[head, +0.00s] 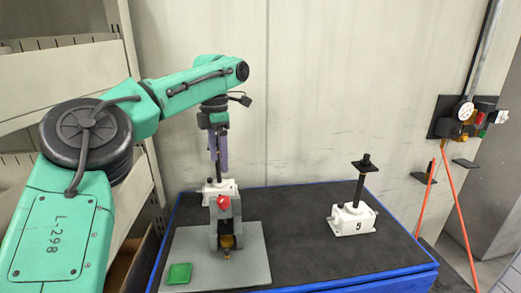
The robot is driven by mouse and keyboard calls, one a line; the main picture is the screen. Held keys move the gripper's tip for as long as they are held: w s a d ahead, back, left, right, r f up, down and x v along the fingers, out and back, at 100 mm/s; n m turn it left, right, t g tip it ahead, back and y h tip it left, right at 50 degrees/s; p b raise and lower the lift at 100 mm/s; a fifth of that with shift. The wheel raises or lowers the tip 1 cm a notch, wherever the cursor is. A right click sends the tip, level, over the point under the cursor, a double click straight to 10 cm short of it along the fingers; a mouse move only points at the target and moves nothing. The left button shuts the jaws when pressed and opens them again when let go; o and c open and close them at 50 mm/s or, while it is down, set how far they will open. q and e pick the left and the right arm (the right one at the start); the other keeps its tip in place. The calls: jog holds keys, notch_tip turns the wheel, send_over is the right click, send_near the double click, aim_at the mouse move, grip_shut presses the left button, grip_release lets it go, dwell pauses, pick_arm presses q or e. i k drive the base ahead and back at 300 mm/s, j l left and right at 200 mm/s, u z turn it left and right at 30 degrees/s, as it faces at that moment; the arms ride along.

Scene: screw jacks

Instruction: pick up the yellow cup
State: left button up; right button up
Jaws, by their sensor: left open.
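No clear yellow cup shows. The only yellow thing on the table is a small golden-brown piece (228,242) low in a grey stand (228,208) with a red part on it; I cannot tell if it is a cup. My left gripper (219,168) points down with its purple fingers open, behind and above the stand. It is in line with the rear white screw jack (207,192), whose upper part it hides. I cannot tell whether the fingers are around its spindle. My right gripper is not in view.
A second white screw jack (352,219) with a dark spindle stands at the right of the dark, blue-edged table (290,235). A green block (179,273) lies on the grey plate (205,250).

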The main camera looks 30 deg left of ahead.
aim_at(227, 241)
jog(key=k, duration=1.5)
